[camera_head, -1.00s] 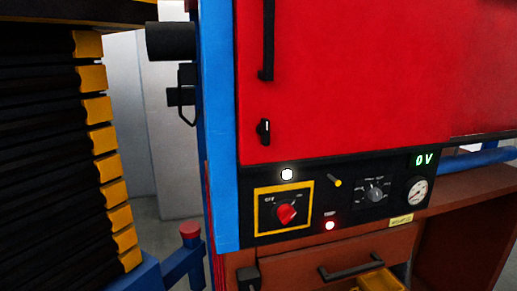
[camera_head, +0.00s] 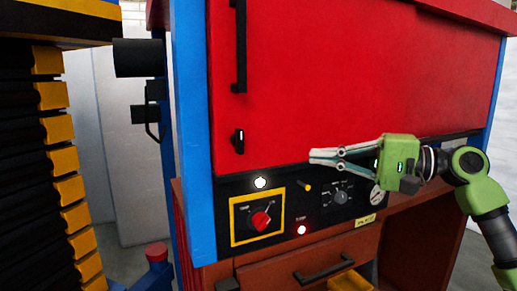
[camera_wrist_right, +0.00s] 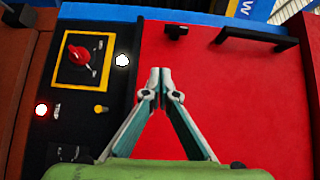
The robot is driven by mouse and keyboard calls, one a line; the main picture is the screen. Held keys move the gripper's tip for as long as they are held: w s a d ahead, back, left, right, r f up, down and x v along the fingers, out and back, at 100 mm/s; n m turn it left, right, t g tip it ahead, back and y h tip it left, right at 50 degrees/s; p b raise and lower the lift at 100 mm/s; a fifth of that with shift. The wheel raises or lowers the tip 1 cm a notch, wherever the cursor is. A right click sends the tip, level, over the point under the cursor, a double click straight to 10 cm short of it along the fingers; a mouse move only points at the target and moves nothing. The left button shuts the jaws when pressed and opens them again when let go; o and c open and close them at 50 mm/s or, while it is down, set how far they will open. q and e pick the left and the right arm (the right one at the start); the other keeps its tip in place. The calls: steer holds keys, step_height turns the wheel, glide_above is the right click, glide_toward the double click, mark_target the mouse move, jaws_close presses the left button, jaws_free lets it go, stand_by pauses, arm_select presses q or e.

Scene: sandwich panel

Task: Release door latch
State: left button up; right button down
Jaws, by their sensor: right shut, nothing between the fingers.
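The red door (camera_head: 350,80) is closed on the blue-framed cabinet. The small black door latch (camera_head: 239,141) sits near its lower left corner; its light mark stands upright. A long black handle (camera_head: 240,50) is above it. My right gripper (camera_head: 312,156) is shut and empty, in front of the door's lower edge, pointing left and apart from the latch. In the right wrist view its fingertips (camera_wrist_right: 159,72) meet over the door's edge, with the latch (camera_wrist_right: 176,31) ahead of them. My left gripper is not in view.
Below the door is a black control panel (camera_head: 223,188) with a red rotary switch (camera_head: 260,220), lit white button (camera_head: 260,183), yellow-tipped lever (camera_head: 302,186) and gauge (camera_head: 377,195). A drawer handle (camera_head: 323,265) is underneath. A black-and-yellow stack (camera_head: 52,95) stands at left.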

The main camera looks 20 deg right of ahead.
mark_target(238, 141)
steer(key=shift+s+d+r, duration=0.15)
steer(key=shift+d+r, duration=0.05)
steer(key=shift+r, duration=0.5)
steer(key=p+x, duration=0.2)
steer(key=x, duration=0.1)
steer(key=p+x, duration=0.2)
steer(key=x, duration=0.1)
steer(key=p+x, duration=0.2)
steer(key=x, duration=0.1)
steer(key=shift+a+r, duration=0.2)
steer(key=shift+r, duration=0.2)
steer(key=a+p, duration=0.1)
steer(key=a, duration=0.2)
steer(key=shift+w+a+f+p, duration=0.25)
steer(key=shift+w+p, duration=0.1)
steer(key=shift+s+a, duration=0.15)
steer(key=shift+a, duration=0.25)
steer(key=shift+f, duration=0.15)
